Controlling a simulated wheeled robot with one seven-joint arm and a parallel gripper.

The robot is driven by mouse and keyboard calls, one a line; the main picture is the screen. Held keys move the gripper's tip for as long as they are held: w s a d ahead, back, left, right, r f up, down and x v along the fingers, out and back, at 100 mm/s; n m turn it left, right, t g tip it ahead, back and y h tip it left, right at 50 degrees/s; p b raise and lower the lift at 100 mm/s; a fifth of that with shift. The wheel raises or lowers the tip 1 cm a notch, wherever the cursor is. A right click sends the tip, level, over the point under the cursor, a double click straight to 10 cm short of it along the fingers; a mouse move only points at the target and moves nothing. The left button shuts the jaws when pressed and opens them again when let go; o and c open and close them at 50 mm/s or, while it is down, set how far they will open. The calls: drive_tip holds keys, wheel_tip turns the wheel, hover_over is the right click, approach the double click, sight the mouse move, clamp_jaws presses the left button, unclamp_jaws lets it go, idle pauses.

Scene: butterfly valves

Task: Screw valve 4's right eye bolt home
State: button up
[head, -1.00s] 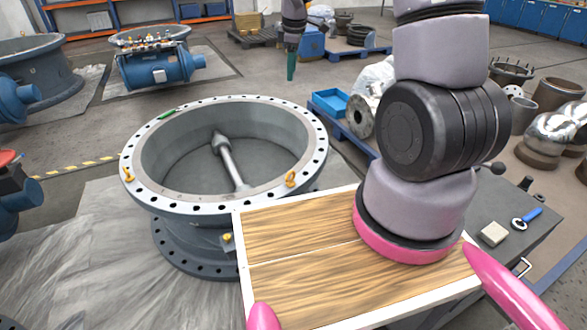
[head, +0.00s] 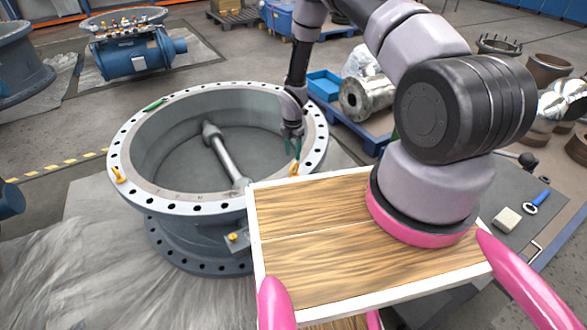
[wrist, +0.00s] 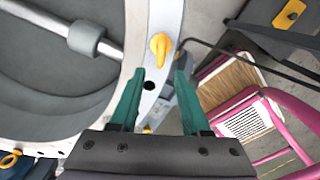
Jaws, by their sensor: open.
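Valve 4 (head: 180,204) is the large grey ring with a pale, drilled flange and a shaft across its bore. Its right eye bolt (head: 294,168), yellow, stands on the right of the flange. It also shows in the wrist view (wrist: 160,50), just beyond the fingertips. Another yellow eye bolt (head: 118,174) stands on the flange's left side. My gripper (head: 292,146) has green fingers and hangs over the right rim, close to the right eye bolt. In the wrist view my gripper (wrist: 161,76) is open and empty, with a flange hole between its fingers. The bolt's thread and seating are hidden.
A wood-topped surface with a white edge (head: 256,262) lies close in front, partly under my arm. A green item (head: 154,105) lies on the far flange. A blue tray (head: 323,85) and metal parts stand beyond the valve. A grey bench holds a blue-handled tool (head: 537,202).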

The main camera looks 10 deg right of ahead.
sight(293, 166)
wheel_tip(293, 166, down, 9)
drive_tip(key=shift+f, duration=0.15)
drive_tip(key=shift+c, duration=0.4)
clamp_jaws()
